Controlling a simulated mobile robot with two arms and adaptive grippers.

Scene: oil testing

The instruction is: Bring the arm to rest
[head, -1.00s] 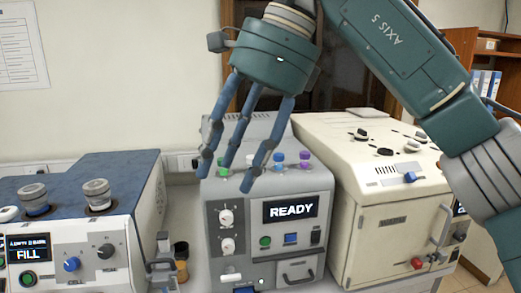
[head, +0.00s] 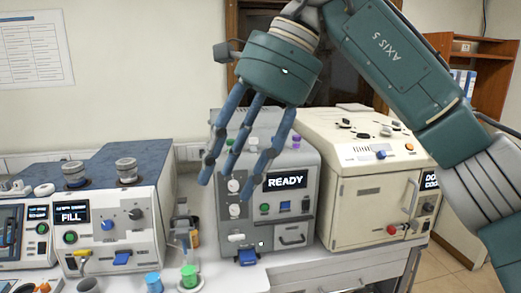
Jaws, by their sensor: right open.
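My right arm comes in from the right in the head view, with its teal links raised above the machines. My right gripper (head: 240,166) hangs from it with its blue fingers pointing down, spread and empty. The fingers are in front of the grey machine (head: 310,214), whose screen reads READY, and cover part of its left side. I cannot tell how far the fingertips are from it. My left gripper is not in view.
A white machine reading FILL (head: 150,225) stands at left, a cream cabinet machine (head: 370,208) at right. Vials with blue (head: 153,281) and green (head: 189,275) caps stand on the front bench. A brown shelf (head: 490,80) is at the back right.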

